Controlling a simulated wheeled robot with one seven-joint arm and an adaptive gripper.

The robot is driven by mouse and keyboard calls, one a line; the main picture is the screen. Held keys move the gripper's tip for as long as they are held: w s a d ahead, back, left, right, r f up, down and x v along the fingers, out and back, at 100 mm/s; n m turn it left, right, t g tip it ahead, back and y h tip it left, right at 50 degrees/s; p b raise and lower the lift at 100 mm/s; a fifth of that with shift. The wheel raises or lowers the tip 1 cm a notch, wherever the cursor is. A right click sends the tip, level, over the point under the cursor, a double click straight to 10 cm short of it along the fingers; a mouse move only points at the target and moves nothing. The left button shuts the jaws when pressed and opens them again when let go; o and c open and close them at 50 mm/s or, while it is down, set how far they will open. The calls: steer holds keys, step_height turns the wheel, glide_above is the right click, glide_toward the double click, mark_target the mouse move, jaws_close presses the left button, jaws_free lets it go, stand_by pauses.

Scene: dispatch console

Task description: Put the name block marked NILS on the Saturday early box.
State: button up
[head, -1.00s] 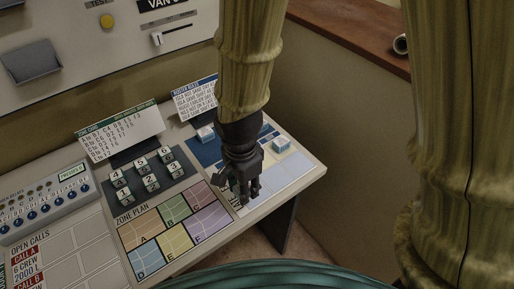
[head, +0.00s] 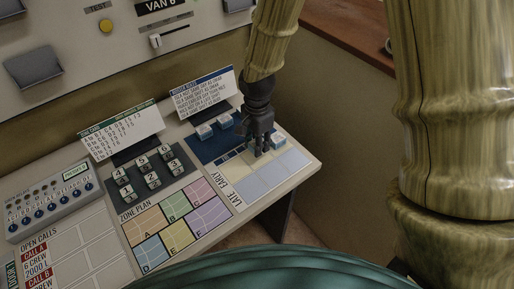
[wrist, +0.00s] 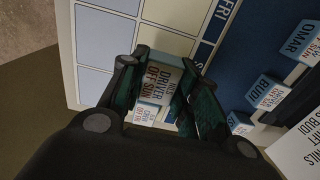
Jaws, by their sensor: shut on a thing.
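The white name block marked NILS, DRIVER, OFF SUN (wrist: 160,80) is between the fingers of my gripper (wrist: 158,92) in the wrist view. My gripper is shut on it. In the head view my gripper (head: 262,152) is over the far part of the roster board (head: 250,187), and the held block is mostly hidden there. The board has pale boxes, with LATE and EARLY at its near left edge. In the wrist view its day strip shows FRI (wrist: 228,12); the following day label is mostly covered by my fingers. I cannot tell whether the block touches the board.
Another block, with CREW on it (wrist: 148,113), is close beyond my fingertips. Blocks marked OMAR (wrist: 298,45) and BUDI (wrist: 267,93) stand on the dark blue area. The roster rules card (head: 203,92) stands behind. The near boxes are clear.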

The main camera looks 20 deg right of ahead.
steer(key=shift+f+p, duration=0.55)
steer(key=shift+f, duration=1.2)
steer(key=shift+f, duration=0.15)
steer(key=o, duration=0.9)
steer(key=shift+r+b, duration=1.2)
steer(key=shift+r, duration=5)
